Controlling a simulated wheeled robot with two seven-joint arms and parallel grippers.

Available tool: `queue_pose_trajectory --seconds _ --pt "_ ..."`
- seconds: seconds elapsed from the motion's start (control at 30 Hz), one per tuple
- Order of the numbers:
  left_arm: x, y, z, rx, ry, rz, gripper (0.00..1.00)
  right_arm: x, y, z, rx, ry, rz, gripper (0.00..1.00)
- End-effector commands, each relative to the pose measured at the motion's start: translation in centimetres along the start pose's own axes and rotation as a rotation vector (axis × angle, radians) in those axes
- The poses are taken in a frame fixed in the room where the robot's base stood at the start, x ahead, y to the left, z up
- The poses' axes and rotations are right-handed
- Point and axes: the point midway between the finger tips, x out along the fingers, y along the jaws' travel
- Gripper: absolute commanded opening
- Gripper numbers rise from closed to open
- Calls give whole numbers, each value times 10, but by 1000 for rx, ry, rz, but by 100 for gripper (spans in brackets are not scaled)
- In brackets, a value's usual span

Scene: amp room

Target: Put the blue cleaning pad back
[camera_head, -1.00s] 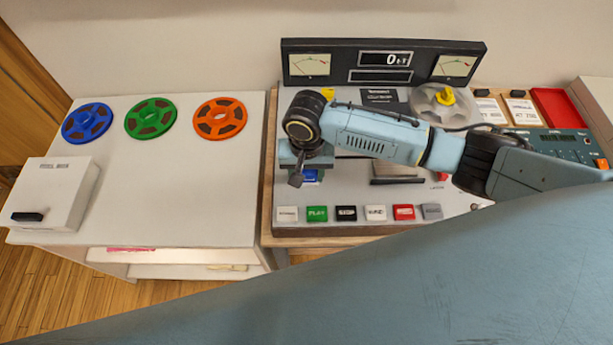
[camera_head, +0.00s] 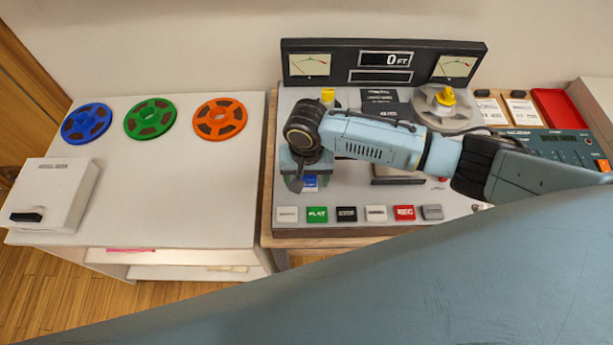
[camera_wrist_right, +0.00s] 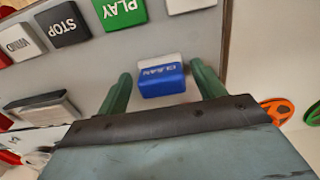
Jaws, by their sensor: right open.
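The blue cleaning pad (camera_head: 310,184), with a white back part and a "CLEAN" label, rests on the grey deck panel (camera_head: 345,193) at its left side. It also shows in the right wrist view (camera_wrist_right: 163,83). My right gripper (camera_head: 309,181) is over the pad, pointing down and open. In the right wrist view its two green fingers (camera_wrist_right: 160,72) stand on either side of the pad, with a visible gap on each side. The gripper's wrist hides part of the pad in the head view. My left gripper is not in view.
A row of labelled buttons (camera_head: 346,214) lies just in front of the pad. A meter panel (camera_head: 385,62) stands behind, with a grey reel (camera_head: 440,108) at right. Blue, green and orange reels (camera_head: 219,119) and a white box (camera_head: 55,194) lie on the left table, whose middle is clear.

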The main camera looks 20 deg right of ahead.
Motion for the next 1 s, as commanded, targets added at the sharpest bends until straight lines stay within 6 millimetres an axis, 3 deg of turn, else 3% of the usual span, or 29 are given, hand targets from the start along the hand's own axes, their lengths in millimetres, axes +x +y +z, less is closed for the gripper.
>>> queue_pose_trajectory --seconds 0.6,1.0 --pt "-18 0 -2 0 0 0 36 -110 -1 -1 0 2 -3 69" --pt "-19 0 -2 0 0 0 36 -121 0 0 0 0 -1 69"
